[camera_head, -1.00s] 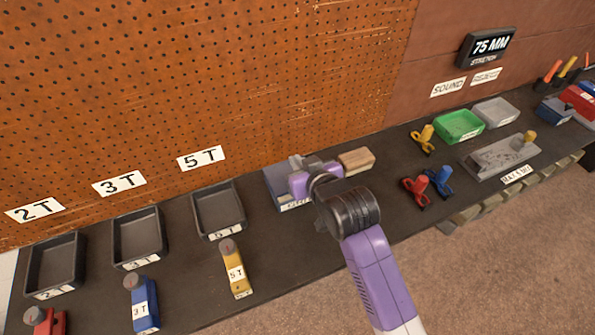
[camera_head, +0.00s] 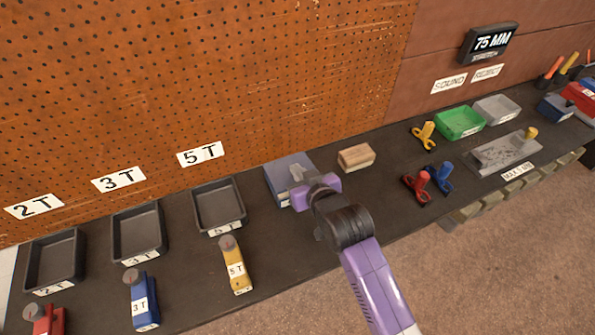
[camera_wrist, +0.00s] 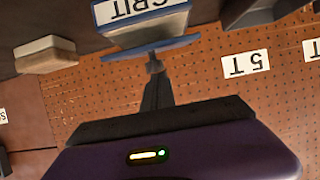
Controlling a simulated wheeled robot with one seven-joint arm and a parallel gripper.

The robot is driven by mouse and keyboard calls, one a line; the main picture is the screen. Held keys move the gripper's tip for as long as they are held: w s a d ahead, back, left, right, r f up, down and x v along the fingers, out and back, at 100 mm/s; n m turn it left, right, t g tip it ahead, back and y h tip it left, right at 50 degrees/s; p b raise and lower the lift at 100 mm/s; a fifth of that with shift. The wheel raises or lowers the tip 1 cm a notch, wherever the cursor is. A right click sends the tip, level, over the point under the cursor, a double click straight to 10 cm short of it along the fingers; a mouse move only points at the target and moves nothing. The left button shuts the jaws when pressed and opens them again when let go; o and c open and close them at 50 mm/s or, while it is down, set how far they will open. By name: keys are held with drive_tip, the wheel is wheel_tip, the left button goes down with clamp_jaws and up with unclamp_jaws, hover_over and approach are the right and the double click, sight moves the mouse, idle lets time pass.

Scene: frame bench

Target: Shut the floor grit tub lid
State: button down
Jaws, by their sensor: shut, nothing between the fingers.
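The grit tub (camera_head: 283,203) stands on the dark bench right of the 5T tray, with its blue lid (camera_head: 287,163) over the top. In the wrist view, which is upside down, the tub (camera_wrist: 150,32) shows its GRIT label, and the lid (camera_wrist: 118,56) is a thin blue plate across its top. I cannot tell whether the lid sits fully flush. My gripper (camera_head: 297,173) is shut and empty, at the lid. In the wrist view its fingertips (camera_wrist: 154,64) are at the lid's edge, seemingly touching it. My wrist hides part of the tub's front.
A wooden block (camera_head: 356,157) lies just right of the tub. The black 5T tray (camera_head: 218,206) is to its left. Yellow, red and blue handled pieces (camera_head: 424,180) stand further right. The pegboard wall (camera_head: 220,90) rises close behind. Bench between block and handled pieces is clear.

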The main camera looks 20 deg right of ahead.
drive_tip(key=f, duration=0.1)
drive_tip(key=s+f+b, duration=0.1)
drive_tip(key=f+b, duration=0.1)
drive_tip(key=shift+s+t, duration=0.25)
drive_tip(key=shift+t, duration=0.15)
wheel_tip(320, 180, up, 5)
drive_tip(key=p, duration=0.4)
drive_tip(key=f+b+v, duration=0.1)
drive_tip(key=b+v, duration=0.1)
drive_tip(key=v, duration=0.7)
drive_tip(key=shift+s, duration=0.5)
